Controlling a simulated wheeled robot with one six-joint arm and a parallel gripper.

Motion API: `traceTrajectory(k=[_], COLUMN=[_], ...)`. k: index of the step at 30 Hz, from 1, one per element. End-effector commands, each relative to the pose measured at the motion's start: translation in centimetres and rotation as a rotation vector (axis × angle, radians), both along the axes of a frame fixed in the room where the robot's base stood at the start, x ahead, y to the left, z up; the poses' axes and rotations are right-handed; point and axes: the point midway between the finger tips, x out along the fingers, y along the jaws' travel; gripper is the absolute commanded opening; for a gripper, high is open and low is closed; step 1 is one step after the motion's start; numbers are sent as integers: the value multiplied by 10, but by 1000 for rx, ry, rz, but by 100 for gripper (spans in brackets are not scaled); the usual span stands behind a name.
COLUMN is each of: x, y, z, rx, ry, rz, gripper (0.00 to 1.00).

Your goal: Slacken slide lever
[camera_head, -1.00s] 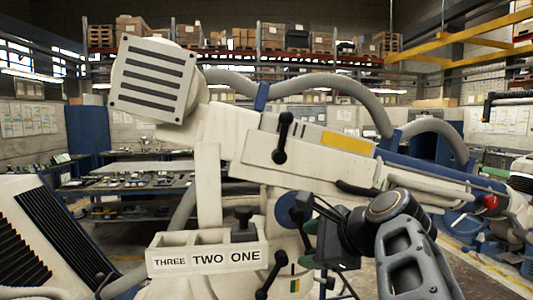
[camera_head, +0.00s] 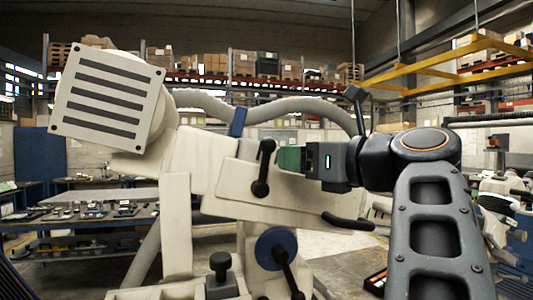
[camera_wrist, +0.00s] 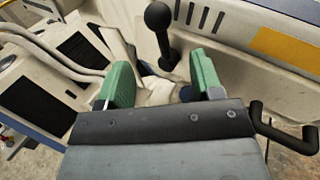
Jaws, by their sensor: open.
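A black ball-ended lever (camera_head: 264,170) stands nearly upright on the cream slide plate (camera_head: 225,190) of the microscope arm. In the wrist view the lever (camera_wrist: 158,22) rises from the plate just beyond the fingers, its shaft in line with the gap between them. My gripper (camera_head: 288,159) is just right of the lever in the head view. My gripper in the wrist view (camera_wrist: 162,82) has its two green fingers apart, with nothing held between them. I cannot tell whether a finger touches the lever.
A second black lever (camera_head: 287,270) sits lower on a blue hub. A black knob (camera_head: 220,264) stands to its left. A black curved handle (camera_head: 348,222) is on the plate below my gripper. The large slotted head (camera_head: 105,95) fills the upper left, with grey hoses (camera_head: 300,110) above the arm.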

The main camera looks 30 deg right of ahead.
Motion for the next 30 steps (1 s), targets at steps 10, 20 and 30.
traceTrajectory(k=[10, 20, 30], x=[51, 79, 84], y=[15, 23, 24], z=[1, 0, -1], rx=[0, -1, -2], ry=[1, 1, 0], rz=[2, -5, -7], gripper=[60, 60, 60])
